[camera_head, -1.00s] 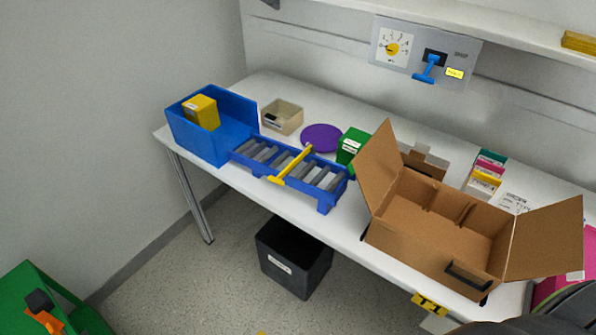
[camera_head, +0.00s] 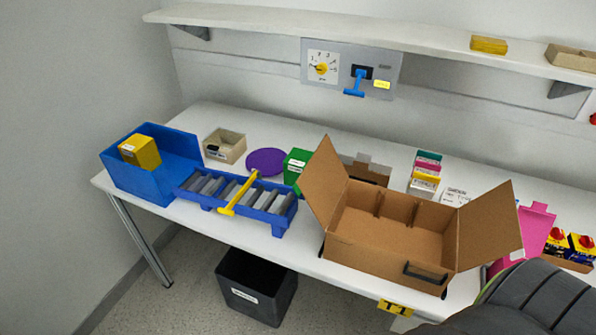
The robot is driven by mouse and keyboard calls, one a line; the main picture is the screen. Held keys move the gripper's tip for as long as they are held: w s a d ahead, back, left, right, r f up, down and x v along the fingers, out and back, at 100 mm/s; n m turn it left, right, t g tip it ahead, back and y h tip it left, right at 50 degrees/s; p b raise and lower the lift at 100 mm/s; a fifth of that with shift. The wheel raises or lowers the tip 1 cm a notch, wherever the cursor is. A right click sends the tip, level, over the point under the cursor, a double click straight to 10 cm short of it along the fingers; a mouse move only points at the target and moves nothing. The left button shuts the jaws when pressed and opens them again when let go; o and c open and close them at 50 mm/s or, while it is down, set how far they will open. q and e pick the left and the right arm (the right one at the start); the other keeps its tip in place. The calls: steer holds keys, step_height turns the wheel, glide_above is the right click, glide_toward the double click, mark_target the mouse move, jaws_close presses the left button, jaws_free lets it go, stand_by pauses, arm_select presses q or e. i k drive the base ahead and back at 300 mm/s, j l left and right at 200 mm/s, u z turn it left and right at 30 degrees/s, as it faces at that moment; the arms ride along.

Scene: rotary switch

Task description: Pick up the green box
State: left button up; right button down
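The green box (camera_head: 296,165) stands on the white table, behind the right end of the blue roller rack and left of the open cardboard box. Its lower part is partly hidden by the rack and the cardboard flap. Neither of my grippers shows in the head view. A dark grey rounded shape at the lower right may be part of my body.
The open cardboard box (camera_head: 392,229) and blue roller rack (camera_head: 283,219) crowd the green box. A purple disc (camera_head: 266,161), beige bin (camera_head: 225,146) and blue bin (camera_head: 140,184) stand to its left. A shelf (camera_head: 390,39) runs above the table (camera_head: 300,257). A black bin (camera_head: 256,287) stands below.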

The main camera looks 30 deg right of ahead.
mark_target(294, 163)
steer(key=z, duration=0.95)
